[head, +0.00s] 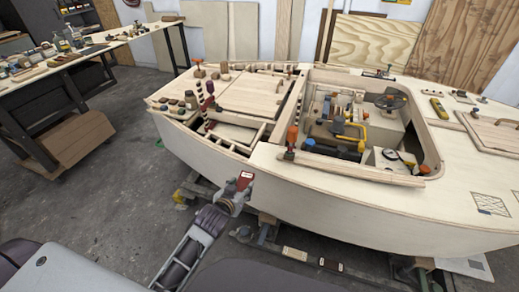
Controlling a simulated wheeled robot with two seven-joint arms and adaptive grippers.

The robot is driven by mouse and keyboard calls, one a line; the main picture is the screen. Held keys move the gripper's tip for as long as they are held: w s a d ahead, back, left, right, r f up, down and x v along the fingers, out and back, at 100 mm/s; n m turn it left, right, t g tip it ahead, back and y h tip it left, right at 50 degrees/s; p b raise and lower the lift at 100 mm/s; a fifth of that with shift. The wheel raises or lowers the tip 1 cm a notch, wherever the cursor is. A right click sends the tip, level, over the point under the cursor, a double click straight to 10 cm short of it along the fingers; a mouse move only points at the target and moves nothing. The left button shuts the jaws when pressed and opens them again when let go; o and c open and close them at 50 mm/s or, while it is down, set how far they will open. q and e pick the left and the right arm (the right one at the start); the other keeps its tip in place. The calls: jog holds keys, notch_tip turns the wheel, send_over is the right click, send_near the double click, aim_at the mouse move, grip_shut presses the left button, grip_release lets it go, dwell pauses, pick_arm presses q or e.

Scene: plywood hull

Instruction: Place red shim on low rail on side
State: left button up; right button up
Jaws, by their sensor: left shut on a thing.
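My left gripper (238,190) is in front of the hull's near side, with its arm coming up from the bottom of the head view. It is shut on a small red piece with a pale mark, which looks like the red shim (245,175). The shim is in front of the pale plywood hull side (330,205); I cannot tell whether it touches it. A dark low rail (270,247) runs along under the hull side, below and right of the gripper. A pale block (295,254) and a dark block with a red mark (330,264) are on it. My right gripper is not in view.
The boat's deck (260,93) and open cockpit (350,125) hold many tools and small parts. A cluttered workbench (90,52) stands at the left, with a brown wooden box (72,140) below it. The grey floor between is mostly clear.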

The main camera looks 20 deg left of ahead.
pick_arm(q)
jog(key=shift+r, duration=0.15)
jog(key=d+r+m+g+h, duration=0.1)
jog(key=d+r+m+h, duration=0.3)
jog(key=d+r, duration=0.3)
jog(key=s+d+r+m+g+h, duration=0.1)
jog(key=d+r+m+h, duration=0.2)
jog(key=d+r, duration=0.5)
notch_tip(320, 180, up, 6)
jog(key=shift+r+m+g+h, duration=0.2)
jog(key=shift+m+g+h, duration=0.2)
jog(key=shift+m, duration=0.1)
dwell(0.4)
